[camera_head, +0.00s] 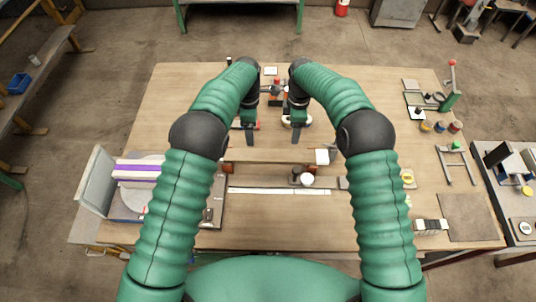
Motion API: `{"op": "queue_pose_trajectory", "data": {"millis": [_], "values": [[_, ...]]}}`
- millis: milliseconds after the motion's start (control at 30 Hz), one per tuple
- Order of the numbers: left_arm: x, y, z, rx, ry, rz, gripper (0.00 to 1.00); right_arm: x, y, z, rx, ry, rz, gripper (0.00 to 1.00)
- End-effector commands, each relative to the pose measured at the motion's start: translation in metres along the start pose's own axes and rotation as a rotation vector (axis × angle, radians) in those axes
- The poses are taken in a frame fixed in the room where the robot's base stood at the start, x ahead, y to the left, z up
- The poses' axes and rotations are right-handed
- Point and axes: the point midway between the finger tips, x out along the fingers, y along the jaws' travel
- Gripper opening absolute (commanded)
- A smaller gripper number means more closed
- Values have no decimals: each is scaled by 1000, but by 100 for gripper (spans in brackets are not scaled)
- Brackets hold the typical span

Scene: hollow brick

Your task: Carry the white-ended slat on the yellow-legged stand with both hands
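A wooden slat with a white block at its right end (322,157) lies left to right across the middle of the table (180,100). A reddish-brown support (228,168) shows under its left end. I cannot make out a yellow-legged stand for certain. My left gripper (247,137) points down beyond the slat's far edge, left of centre. My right gripper (294,138) points down beyond the same edge, a little right of it. Both look apart from the slat. The finger gaps are too small to judge.
A long white strip (279,191) lies nearer me, with a small white-topped object (306,180) just beyond it. A tilted panel and purple-striped block (137,171) stand at left. A green-handled press (449,100) and a metal frame (457,166) stand at right.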

Motion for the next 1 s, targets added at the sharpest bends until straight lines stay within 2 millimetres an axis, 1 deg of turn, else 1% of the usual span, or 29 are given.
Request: {"op": "queue_pose_trajectory", "data": {"millis": [167,267,367,800,1000], "values": [[6,1,-4,0,-3,-2,80,5,1,-4,1,-3,-1,65],[17,1,-6,0,-3,-4,80,17,0,-5,1,-4,-3,65],[35,0,-6,0,-4,-3,80,34,0,-5,1,-5,-3,65],[123,0,-3,1,-1,-2,80,123,0,-2,3,-2,-1,65],[156,1,-4,1,-3,-1,80,156,0,-3,2,-3,0,65]]}}
